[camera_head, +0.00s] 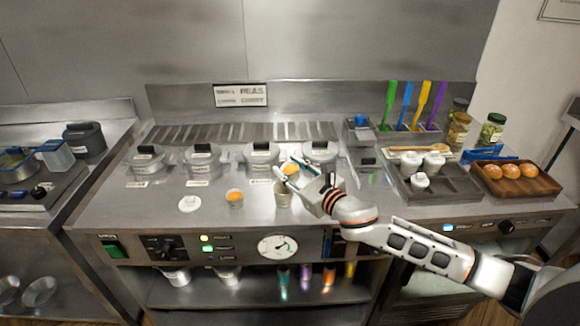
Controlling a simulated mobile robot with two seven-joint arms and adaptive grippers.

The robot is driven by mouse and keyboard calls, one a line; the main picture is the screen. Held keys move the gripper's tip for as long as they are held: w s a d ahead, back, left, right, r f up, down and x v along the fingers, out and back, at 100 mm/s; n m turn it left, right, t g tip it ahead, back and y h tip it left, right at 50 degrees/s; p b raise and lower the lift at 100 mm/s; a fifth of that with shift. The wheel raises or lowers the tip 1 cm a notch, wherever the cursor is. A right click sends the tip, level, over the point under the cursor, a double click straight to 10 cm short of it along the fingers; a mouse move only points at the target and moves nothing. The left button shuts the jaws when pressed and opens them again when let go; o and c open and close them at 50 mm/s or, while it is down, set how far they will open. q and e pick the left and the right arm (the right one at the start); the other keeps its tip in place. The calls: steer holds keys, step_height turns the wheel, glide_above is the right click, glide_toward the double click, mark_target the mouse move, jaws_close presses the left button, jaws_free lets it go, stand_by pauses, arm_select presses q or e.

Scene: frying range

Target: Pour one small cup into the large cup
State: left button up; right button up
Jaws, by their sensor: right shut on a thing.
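A small cup with orange contents (235,199) stands on the steel counter, left of the large cup. The large cup (283,198) is a plain metallic cup standing upright on the counter near its front edge. My right gripper (288,171) is above the large cup, shut on another small cup (291,168) that shows orange at its top. The fingers hide most of this held cup, so I cannot tell how far it is tilted. My left gripper is out of view.
Several lidded containers (261,154) line the back. At the right are a tray with white shakers (434,162) and a wooden tray of buns (545,186). The counter's front middle is mostly clear.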

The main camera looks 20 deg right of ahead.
mark_target(283, 196)
steer(key=n, duration=0.5)
steer(key=shift+a+r+h, duration=0.1)
steer(key=shift+a+h, duration=0.15)
steer(key=shift+h, duration=0.05)
steer(key=n, duration=0.3)
steer(key=shift+s+a+h, duration=0.1)
steer(key=shift+a+h, duration=0.1)
steer(key=shift+h, duration=0.1)
steer(key=n, duration=0.2)
steer(key=f+n, duration=0.1)
steer(key=shift+s+a+f+n, duration=0.1)
steer(key=shift+a+n, duration=0.25)
steer(key=shift+n, duration=0.05)
steer(key=n, duration=0.3)
steer(key=shift+s+a+f+t, duration=0.1)
steer(key=shift+a+f+t, duration=0.1)
steer(key=shift+a+t, duration=0.1)
steer(key=shift+h, duration=0.4)
steer(key=shift+f, duration=0.1)
